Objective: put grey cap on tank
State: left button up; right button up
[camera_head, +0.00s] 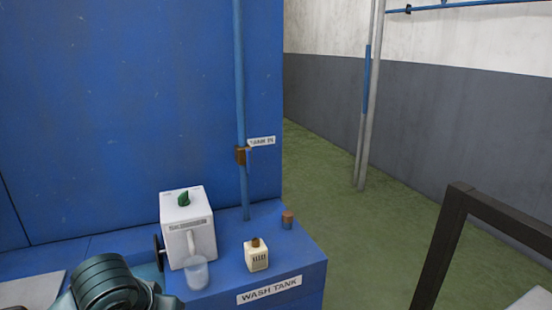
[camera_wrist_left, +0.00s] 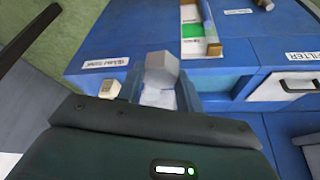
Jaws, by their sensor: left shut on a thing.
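The blue tank (camera_head: 306,268), labelled WASH TANK, stands at the lower middle of the head view. Its label (camera_wrist_left: 105,63) also shows in the left wrist view. My left gripper (camera_wrist_left: 162,98) is shut on a light grey piece, which looks like the grey cap (camera_wrist_left: 162,70). My left arm covers the fingertips there. I cannot tell whether the cap touches anything below. My right gripper is not in view.
A small cream bottle (camera_head: 257,258) with a brown top stands on the tank, with a brown-topped blue stub (camera_head: 287,219) behind. A blue pipe (camera_head: 242,110) rises at the back. A dark frame (camera_head: 445,240) stands to the right, with open green floor (camera_head: 335,200) between.

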aim_at(300, 250)
jog(key=i+j+z, duration=0.25)
jog(key=i+j, duration=0.15)
jog(key=j, duration=0.25)
jog(key=i+j+z, duration=0.1)
jog(key=j, duration=0.25)
jog(key=i+z, duration=0.1)
jog(key=z, duration=1.15)
